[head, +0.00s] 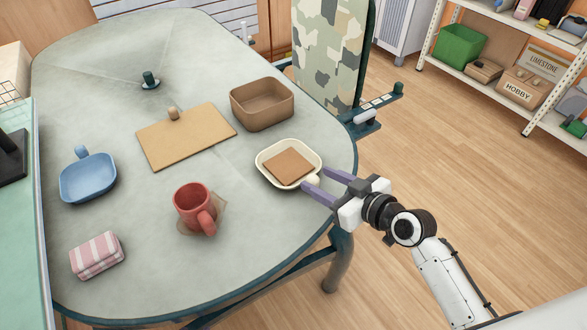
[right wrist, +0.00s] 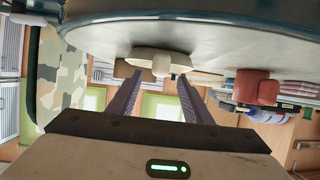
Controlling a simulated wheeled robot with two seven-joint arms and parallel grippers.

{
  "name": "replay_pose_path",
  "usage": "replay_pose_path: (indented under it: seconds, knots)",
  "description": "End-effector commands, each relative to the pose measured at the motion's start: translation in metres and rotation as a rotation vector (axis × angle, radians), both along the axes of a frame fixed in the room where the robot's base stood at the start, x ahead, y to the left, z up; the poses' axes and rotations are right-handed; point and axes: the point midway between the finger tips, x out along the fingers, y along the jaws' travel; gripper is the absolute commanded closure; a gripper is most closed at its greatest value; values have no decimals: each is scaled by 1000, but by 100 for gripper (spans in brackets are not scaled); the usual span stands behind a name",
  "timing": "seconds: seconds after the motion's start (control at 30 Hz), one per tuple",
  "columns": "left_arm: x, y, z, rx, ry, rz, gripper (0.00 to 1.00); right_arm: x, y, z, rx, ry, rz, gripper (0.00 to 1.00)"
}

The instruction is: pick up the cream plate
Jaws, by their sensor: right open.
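The cream plate (head: 290,143) is a rounded square with a small cream knob-like handle, near the table's right edge. A flat brown square (head: 289,166) lies on it. My right gripper (head: 316,181) is open, its two purple fingers pointing at the plate's near right side. In the head view the handle shows between the fingertips; I cannot tell whether they touch it. The right wrist view shows the scene upside down, with the plate (right wrist: 143,56) and its handle beyond the gap between the fingers (right wrist: 159,80). My left gripper is not in view.
A brown bin (head: 262,118), a tan board (head: 170,140), a red mug (head: 190,205), a blue pan (head: 85,182) and a pink striped block (head: 96,256) are on the table (head: 130,270). A camouflage-patterned panel (head: 330,45) stands behind the table. Shelves (head: 480,70) are at the right.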

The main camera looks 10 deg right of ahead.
Motion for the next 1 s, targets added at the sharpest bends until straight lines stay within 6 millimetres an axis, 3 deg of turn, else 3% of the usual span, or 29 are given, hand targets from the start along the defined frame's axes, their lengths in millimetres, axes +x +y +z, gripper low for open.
replay_pose_path:
  seconds: [0.23, 0.53, 0.8, 1.0]
  knots:
    - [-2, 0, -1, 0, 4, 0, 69, 32, 13, -13, 3, -1, -1, 55]
    - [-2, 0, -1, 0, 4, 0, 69, 36, 15, -15, 0, 0, 0, 55]
    - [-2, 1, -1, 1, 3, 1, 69, 36, 15, -15, 0, 1, 0, 99]
    - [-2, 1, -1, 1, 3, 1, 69, 36, 15, -15, 0, -1, -1, 100]
